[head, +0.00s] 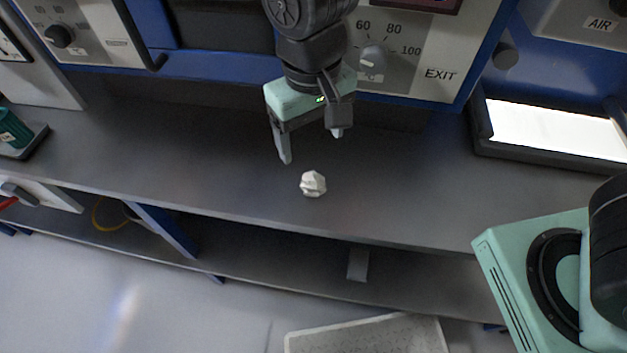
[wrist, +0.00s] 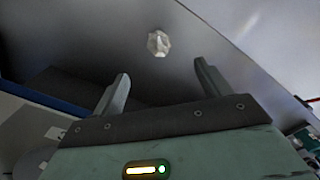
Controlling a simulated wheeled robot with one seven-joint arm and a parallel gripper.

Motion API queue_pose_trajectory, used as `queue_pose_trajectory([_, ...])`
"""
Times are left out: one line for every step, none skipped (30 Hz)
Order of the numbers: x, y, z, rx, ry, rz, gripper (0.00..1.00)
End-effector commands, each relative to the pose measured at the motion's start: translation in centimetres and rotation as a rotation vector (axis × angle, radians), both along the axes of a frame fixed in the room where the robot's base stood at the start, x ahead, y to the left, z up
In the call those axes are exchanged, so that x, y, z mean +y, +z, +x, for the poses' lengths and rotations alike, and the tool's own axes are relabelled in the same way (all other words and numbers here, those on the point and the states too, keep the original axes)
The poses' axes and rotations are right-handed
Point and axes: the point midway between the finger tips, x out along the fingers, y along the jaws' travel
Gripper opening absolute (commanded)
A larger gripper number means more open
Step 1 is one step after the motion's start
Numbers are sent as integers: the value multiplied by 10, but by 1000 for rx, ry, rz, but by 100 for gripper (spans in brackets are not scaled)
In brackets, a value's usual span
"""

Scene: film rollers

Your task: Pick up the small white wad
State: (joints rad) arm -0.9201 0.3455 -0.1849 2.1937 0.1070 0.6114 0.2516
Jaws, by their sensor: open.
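The small white wad (head: 313,184) is a crumpled, faceted ball. It lies on the dark grey shelf (head: 400,205), near its front edge. My gripper (head: 311,148) is open and empty above the shelf, behind the wad in the head view and apart from it. In the wrist view the wad (wrist: 158,43) shows beyond the fingertips, about midway between the two fingers (wrist: 162,72). Nothing hides the wad in either view.
A machine front with a dial (head: 373,58) stands behind the shelf. A bright light panel (head: 555,130) is at the right, and a green container (head: 14,128) at the far left. The shelf around the wad is clear. A lower shelf (head: 280,262) runs below.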

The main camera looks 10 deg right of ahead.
Motion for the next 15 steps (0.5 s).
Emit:
queue_pose_trajectory([-1,-12,-1,4,0,-4,76])
queue_pose_trajectory([-1,-19,-1,4,1,-5,76])
queue_pose_trajectory([-1,-27,0,4,0,-4,76])
queue_pose_trajectory([-1,-33,0,4,-1,-4,76])
queue_pose_trajectory([-1,-38,-1,4,0,-4,76])
queue_pose_trajectory([-1,-45,0,3,0,-3,76])
queue_pose_trajectory([-1,-50,0,3,0,-3,76])
queue_pose_trajectory([-1,-54,0,2,-1,-2,76])
queue_pose_trajectory([-1,-59,0,3,-1,-1,76])
queue_pose_trajectory([-1,-61,0,3,0,-1,76])
queue_pose_trajectory([0,-63,0,2,1,-1,76])
queue_pose_trajectory([0,-65,0,0,2,0,76])
queue_pose_trajectory([0,-67,0,0,2,0,76])
queue_pose_trajectory([0,-68,0,1,2,0,76])
queue_pose_trajectory([-1,-71,0,2,1,-1,76])
